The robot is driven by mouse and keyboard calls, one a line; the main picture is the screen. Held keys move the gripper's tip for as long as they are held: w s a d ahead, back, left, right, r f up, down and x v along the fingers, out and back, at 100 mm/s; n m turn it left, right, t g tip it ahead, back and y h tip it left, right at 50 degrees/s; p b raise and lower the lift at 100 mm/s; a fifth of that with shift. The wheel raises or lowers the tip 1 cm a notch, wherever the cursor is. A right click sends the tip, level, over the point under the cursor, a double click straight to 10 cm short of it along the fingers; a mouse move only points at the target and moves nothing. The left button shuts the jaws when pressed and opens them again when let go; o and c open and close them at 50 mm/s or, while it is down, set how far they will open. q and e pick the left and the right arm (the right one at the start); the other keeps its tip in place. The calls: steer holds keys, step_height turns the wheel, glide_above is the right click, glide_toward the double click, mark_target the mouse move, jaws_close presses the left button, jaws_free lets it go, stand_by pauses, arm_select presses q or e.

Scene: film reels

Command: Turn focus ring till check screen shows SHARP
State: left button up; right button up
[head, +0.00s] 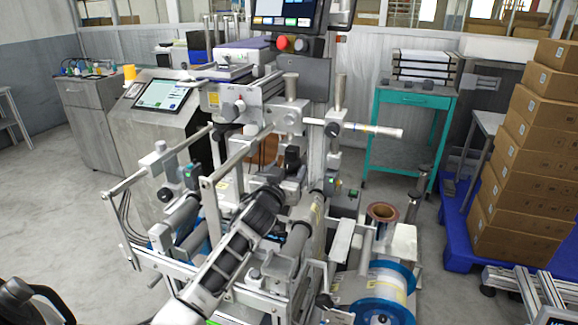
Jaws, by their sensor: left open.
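The machine (215,185) with rollers and clamps fills the middle of the head view. A dark monitor (285,12) with a row of coloured tiles is cut off by the top edge. A tilted tablet-like screen (162,95) stands on a grey cabinet at left. I cannot tell which is the check screen, and no word SHARP is readable. My right gripper is not in view.
A blue-flanged reel (385,290) sits low at the machine's right. A teal cart (408,130) stands behind, and stacked cartons (528,150) rest on a blue pallet (470,225) at right. Grey floor (60,200) is clear at left.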

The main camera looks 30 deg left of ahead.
arm_select(q)
steer(key=shift+x, duration=0.95)
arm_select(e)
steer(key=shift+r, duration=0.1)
arm_select(q)
steer(key=c, duration=1)
steer(key=b, duration=0.1)
steer(key=n+y+b, duration=0.1)
steer(key=shift+w+d+f+g+b, duration=0.1)
steer(key=shift+d+f+g+b, duration=0.2)
steer(key=shift+b, duration=0.1)
steer(key=shift+n+y+b, duration=0.3)
steer(key=shift+y+b, duration=0.4)
steer(key=shift+b, duration=0.1)
steer(key=shift+r+n+g+y+b, duration=0.25)
steer(key=shift+n+g+y+b, duration=0.35)
steer(key=shift+b, duration=0.6)
steer(key=shift+r, duration=0.1)
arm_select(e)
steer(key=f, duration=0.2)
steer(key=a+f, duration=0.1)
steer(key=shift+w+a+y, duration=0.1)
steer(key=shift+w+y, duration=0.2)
